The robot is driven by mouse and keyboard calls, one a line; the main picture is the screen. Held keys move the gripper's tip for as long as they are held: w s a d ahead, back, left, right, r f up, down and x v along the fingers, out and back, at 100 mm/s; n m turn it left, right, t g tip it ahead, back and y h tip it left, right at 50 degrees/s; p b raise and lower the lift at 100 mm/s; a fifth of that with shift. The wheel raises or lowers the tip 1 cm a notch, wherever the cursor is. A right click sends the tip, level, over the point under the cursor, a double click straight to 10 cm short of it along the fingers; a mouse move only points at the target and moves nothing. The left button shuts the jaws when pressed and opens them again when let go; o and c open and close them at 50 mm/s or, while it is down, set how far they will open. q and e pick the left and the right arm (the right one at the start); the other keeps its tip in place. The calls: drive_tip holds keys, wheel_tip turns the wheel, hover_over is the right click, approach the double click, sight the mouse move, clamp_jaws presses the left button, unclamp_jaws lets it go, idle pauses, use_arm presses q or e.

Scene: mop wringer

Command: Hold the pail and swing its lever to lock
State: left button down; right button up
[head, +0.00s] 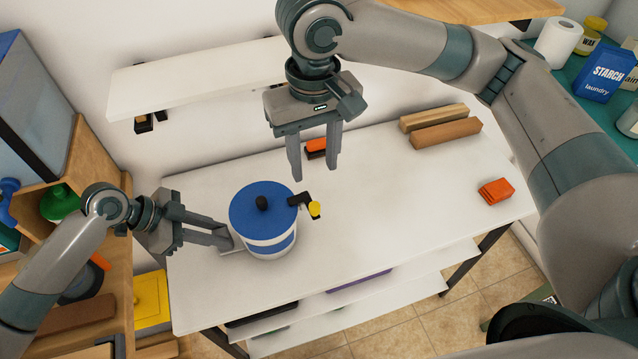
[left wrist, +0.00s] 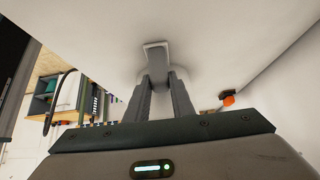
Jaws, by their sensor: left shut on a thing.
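The pail (head: 268,240) is white with a blue band and a blue lid with a black knob, and stands upright on the white table. A black lever with a yellow tip (head: 315,209) sticks out from its right side. My left gripper (head: 230,242) is shut on a light handle (left wrist: 156,56) at the pail's left side. My right gripper (head: 314,178) hangs above and behind the lever, fingers apart, pointing down, holding nothing and clear of the pail.
Another orange block (head: 496,191) and brown bars (head: 440,125) lie on the table (head: 390,220) to the right. A wall shelf (head: 190,80) hangs behind.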

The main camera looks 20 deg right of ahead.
use_arm(q)
drive_tip(key=shift+s+a+f, duration=0.1)
drive_tip(key=shift+f, duration=0.15)
drive_tip(key=c, duration=1.6)
unclamp_jaws()
drive_tip(key=shift+c, duration=0.2)
drive_tip(key=shift+o, duration=0.9)
drive_tip(key=shift+r, duration=0.2)
drive_tip(key=shift+a+r, duration=0.15)
drive_tip(key=shift+r, duration=0.05)
drive_tip(key=v, duration=1.1)
drive_tip(key=shift+a, duration=0.15)
